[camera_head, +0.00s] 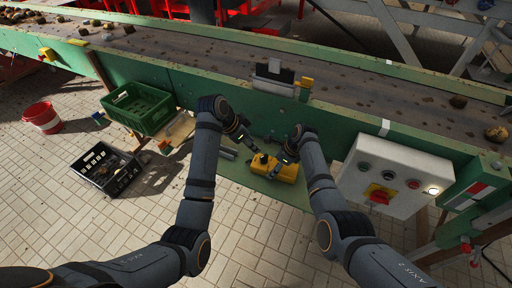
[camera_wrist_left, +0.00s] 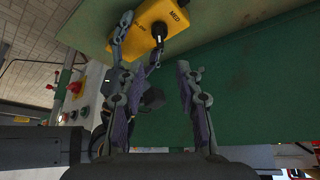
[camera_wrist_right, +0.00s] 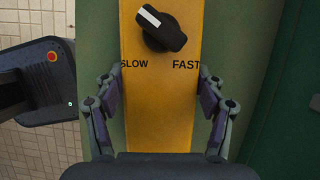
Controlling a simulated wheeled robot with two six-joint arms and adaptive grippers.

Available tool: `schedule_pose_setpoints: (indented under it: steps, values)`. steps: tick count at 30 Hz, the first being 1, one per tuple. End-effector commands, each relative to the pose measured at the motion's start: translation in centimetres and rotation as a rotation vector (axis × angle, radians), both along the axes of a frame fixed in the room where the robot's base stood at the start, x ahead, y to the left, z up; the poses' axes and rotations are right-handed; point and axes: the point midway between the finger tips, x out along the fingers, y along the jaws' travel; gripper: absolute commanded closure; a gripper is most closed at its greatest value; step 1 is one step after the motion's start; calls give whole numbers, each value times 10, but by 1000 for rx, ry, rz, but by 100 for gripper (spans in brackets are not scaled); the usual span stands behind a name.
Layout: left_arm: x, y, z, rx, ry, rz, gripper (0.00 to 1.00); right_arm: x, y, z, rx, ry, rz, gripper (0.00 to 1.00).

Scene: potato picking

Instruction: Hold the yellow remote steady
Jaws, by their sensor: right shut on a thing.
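The yellow remote (camera_head: 262,166) lies at the green ledge below the conveyor in the head view. The right wrist view shows its yellow face (camera_wrist_right: 160,105) with SLOW and FAST labels and a black knob (camera_wrist_right: 162,30) whose white mark points up and left. My right gripper (camera_head: 287,158) is shut on the remote, one finger (camera_wrist_right: 155,80) on each side of the body. My left gripper (camera_head: 254,150) is beside the remote, open and empty; in the left wrist view its fingers (camera_wrist_left: 154,75) stand apart, with the remote (camera_wrist_left: 150,25) beyond them at the top.
A white control box (camera_head: 393,178) with buttons stands to the right. The conveyor (camera_head: 225,55) carries potatoes and clods behind. A green crate (camera_head: 137,108), a black crate (camera_head: 104,168) and a red bucket (camera_head: 42,117) are at left. The tiled floor in front is open.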

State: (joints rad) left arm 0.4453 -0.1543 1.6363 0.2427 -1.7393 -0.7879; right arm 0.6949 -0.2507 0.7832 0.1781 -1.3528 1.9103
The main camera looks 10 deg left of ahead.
Motion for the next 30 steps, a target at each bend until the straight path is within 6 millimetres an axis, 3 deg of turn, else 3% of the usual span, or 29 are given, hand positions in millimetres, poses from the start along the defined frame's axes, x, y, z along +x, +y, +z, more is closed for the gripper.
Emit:
schedule_pose_setpoints:
  steps: [1,3,6,12,18,24,30]
  values:
    - [-4,6,-19,-43,-33,-20,65,0,0,-1,-1,1,-1,77]
    - [-9,10,-36,-132,-109,-49,65,0,0,-1,-1,1,-1,77]
    - [-20,18,-51,-261,-216,-61,65,0,0,-1,-1,1,-1,77]
    - [-42,40,-57,-452,-367,-1,65,0,0,0,-1,0,0,77]
    - [-49,52,-53,-518,-420,47,65,0,0,0,-1,0,0,77]
    - [-43,47,-56,-525,-423,53,65,0,0,0,-1,0,0,77]
    - [-18,17,-70,-528,-421,54,65,0,0,0,0,0,0,77]
